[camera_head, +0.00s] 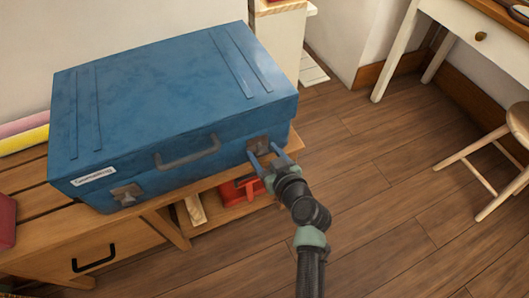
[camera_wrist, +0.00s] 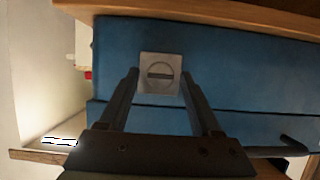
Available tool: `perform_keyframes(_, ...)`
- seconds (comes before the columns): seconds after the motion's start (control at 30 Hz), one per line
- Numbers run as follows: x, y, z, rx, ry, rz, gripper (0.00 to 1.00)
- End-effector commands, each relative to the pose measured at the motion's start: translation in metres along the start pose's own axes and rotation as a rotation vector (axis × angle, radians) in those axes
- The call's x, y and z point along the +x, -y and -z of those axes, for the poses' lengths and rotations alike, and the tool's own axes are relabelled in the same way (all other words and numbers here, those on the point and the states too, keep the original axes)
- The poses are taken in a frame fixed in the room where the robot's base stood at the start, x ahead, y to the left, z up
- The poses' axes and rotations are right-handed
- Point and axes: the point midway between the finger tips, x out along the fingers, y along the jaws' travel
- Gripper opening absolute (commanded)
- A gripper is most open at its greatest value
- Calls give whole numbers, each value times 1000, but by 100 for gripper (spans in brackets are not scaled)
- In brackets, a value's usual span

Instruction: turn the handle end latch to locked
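A blue suitcase (camera_head: 160,95) lies flat on a wooden bench, with a grey handle (camera_head: 188,152) on its front face. A square metal latch (camera_head: 126,194) sits near the left end of that face. A second latch (camera_head: 259,146) sits near the right end, partly behind my gripper (camera_head: 264,154). In the wrist view that latch (camera_wrist: 160,62) is a pale square plate with a round dial, its slot running level across the picture. My gripper (camera_wrist: 159,78) is open, one finger on each side of the latch. Whether the fingers touch it I cannot tell.
The wooden bench (camera_head: 30,202) has a drawer with a black pull (camera_head: 94,258). A red object (camera_head: 241,190) sits on the shelf below the suitcase. A white desk (camera_head: 480,45) and a stool (camera_head: 518,125) stand at right. The floor between is clear.

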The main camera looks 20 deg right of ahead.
Motion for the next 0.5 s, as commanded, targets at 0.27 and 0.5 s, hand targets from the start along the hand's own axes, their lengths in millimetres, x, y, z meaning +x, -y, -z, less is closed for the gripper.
perform_keyframes(0.27,0,0,0,0,0,0,13)
perform_keyframes(0.5,0,0,0,2,0,0,0)
